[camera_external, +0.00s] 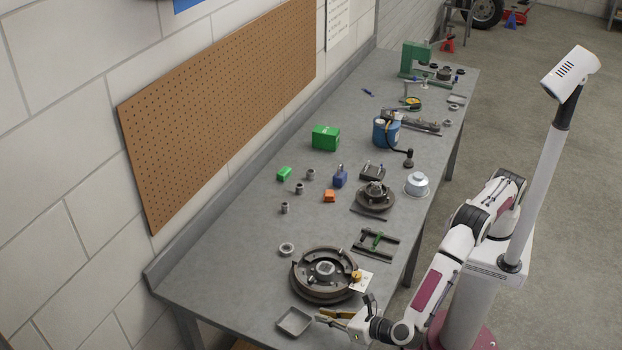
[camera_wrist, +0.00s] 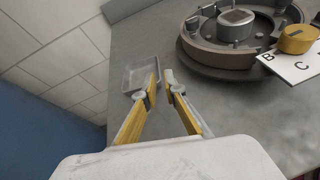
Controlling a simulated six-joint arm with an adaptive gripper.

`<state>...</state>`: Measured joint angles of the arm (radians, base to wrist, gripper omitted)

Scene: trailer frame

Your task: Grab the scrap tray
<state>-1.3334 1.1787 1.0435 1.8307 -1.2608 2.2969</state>
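The scrap tray is a small, shallow grey square tray (camera_external: 294,321) on the bench's near end, and it looks empty. In the wrist view the tray (camera_wrist: 138,77) lies ahead and slightly left, partly hidden by my left finger. My gripper (camera_external: 319,317), with yellow fingers, is just right of the tray and low over the bench. In the wrist view my gripper (camera_wrist: 162,82) shows a narrow gap between its fingertips, near the tray's right side. I see nothing clearly held, and I cannot tell whether a finger touches the tray.
A round brake drum assembly (camera_external: 324,273) stands close behind the tray, with a lettered white card (camera_external: 361,281) and yellow knob at its right. A metal ring (camera_external: 286,249) lies further back. A green-and-dark bracket (camera_external: 376,243) lies to the right. Bare bench lies left of the tray.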

